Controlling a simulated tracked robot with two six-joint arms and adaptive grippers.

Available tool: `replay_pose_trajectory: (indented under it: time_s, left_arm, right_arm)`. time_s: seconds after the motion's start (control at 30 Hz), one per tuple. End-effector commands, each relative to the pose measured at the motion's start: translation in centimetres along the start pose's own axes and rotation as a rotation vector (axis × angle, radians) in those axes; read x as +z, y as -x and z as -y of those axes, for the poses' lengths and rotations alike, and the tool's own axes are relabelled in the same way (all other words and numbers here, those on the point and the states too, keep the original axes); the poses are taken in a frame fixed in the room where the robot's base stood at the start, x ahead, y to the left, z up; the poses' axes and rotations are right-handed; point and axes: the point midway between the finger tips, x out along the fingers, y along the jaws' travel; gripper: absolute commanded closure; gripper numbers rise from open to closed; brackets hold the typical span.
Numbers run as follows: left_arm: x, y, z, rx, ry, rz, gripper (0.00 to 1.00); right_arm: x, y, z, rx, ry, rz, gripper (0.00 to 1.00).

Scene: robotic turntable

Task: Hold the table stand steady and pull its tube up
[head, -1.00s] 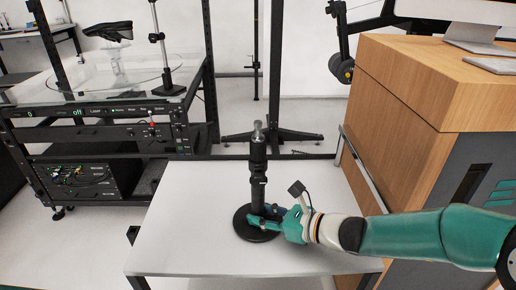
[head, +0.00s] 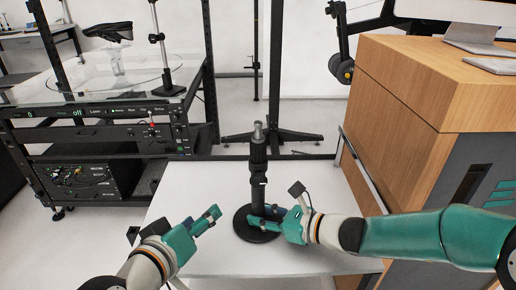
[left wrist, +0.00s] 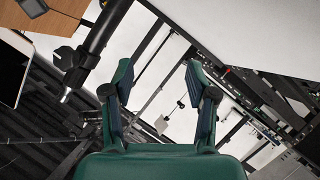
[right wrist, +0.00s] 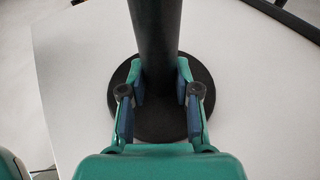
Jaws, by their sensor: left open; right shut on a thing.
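The black table stand (head: 258,190) stands upright on the white table, on a round black base (head: 254,226). Its tube (head: 257,150) rises from the column and ends in a silver tip. My right gripper (head: 262,220) is shut on the lower column just above the base; in the right wrist view its fingers (right wrist: 158,105) sit on both sides of the column (right wrist: 155,45). My left gripper (head: 212,218) is open and empty, left of the stand and apart from it. The left wrist view shows its spread fingers (left wrist: 160,95), with the stand's tube (left wrist: 95,45) tilted in the picture at upper left.
The white table (head: 190,185) is otherwise bare. A wooden cabinet (head: 395,110) stands close on the right. A black rack with a glass turntable (head: 100,85) stands behind on the left. A black floor stand (head: 275,100) is behind the table.

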Motion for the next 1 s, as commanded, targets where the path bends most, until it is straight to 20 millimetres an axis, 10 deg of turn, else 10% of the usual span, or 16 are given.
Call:
replay_pose_trajectory:
  time_s: [0.33, 0.63, 1.0]
  left_arm:
    - [-1.6, 1.5, -10.9, 0.047, -0.541, -0.323, 0.43]
    - [-2.3, 1.3, -12.6, 0.021, -0.638, -0.389, 0.43]
    - [-4.5, -4.8, -13.5, 0.022, -0.635, -0.387, 0.43]
  right_arm:
    - [0.1, 0.0, 0.0, 0.0, 0.0, 0.001, 0.88]
    - [0.1, 0.0, 0.0, 0.0, 0.0, 0.002, 0.88]
    - [0.1, 0.0, 0.0, 0.0, 0.001, 0.002, 0.88]
